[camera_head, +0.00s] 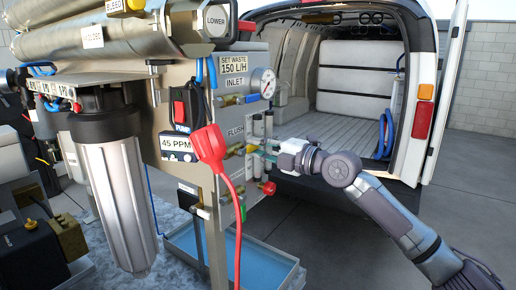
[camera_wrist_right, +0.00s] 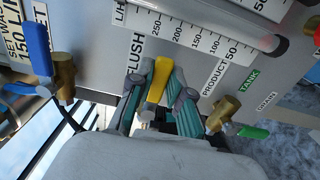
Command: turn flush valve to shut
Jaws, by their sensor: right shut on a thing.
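The flush valve's yellow handle (camera_wrist_right: 157,80) shows in the right wrist view beside the FLUSH label (camera_wrist_right: 136,50). My right gripper (camera_wrist_right: 157,88) is shut on this handle, with a grey and green finger on each side of it. In the head view my right gripper (camera_head: 262,150) reaches in from the right to the panel, below the FLUSH label (camera_head: 236,131). The yellow handle is partly hidden there. The valve's body is mostly hidden behind the fingers. My left gripper is not in view.
A blue-handled valve (camera_wrist_right: 37,45) and a green-handled valve (camera_wrist_right: 252,132) flank the handle in the wrist view. A red plug (camera_head: 210,146) with a red cord hangs on the panel's left. A pressure gauge (camera_head: 263,82) sits above. A water tray (camera_head: 262,268) lies below.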

